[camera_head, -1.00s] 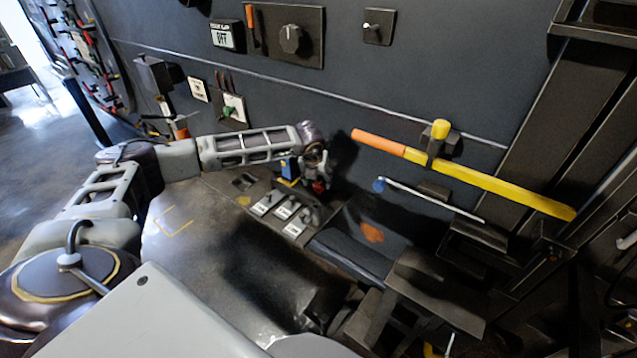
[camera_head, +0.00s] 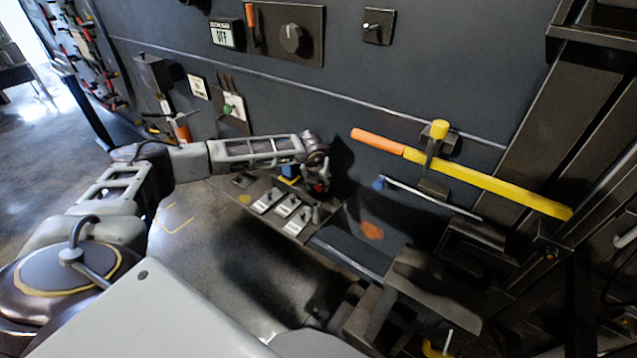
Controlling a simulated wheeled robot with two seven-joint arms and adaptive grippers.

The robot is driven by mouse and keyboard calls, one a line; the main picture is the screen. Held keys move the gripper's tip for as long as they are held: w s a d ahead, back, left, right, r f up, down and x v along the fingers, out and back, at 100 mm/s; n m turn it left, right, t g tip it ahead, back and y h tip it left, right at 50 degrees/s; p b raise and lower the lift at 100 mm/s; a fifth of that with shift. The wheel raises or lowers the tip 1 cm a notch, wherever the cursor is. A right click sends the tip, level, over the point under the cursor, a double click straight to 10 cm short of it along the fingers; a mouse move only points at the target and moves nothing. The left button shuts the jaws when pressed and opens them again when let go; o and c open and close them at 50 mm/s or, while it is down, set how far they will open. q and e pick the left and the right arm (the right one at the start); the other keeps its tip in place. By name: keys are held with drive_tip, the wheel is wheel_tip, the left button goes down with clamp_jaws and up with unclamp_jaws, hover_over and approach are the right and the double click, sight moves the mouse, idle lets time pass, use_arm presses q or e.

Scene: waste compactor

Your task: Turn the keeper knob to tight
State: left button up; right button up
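A yellow knob (camera_head: 440,129) sits on a dark bracket on the wall, where a yellow bar (camera_head: 505,187) with an orange end passes. A round black dial (camera_head: 292,39) is on a dark panel at the top, and a small switch with a light tip (camera_head: 375,26) is to its right. No readable label shows which one is the keeper knob. My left gripper (camera_head: 321,183) is at the end of the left arm, in front of the wall, left of and below the yellow knob and apart from it. It is small and dark, so its opening is unclear. My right gripper is not in view.
A row of labelled switches (camera_head: 283,211) lies below my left gripper. A thin rod with a blue end (camera_head: 430,198) runs below the yellow bar. Dark metal posts (camera_head: 540,150) stand at the right. The wall between dial and yellow bar is clear.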

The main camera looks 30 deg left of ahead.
use_arm(q)
drive_tip(key=c, duration=0.5)
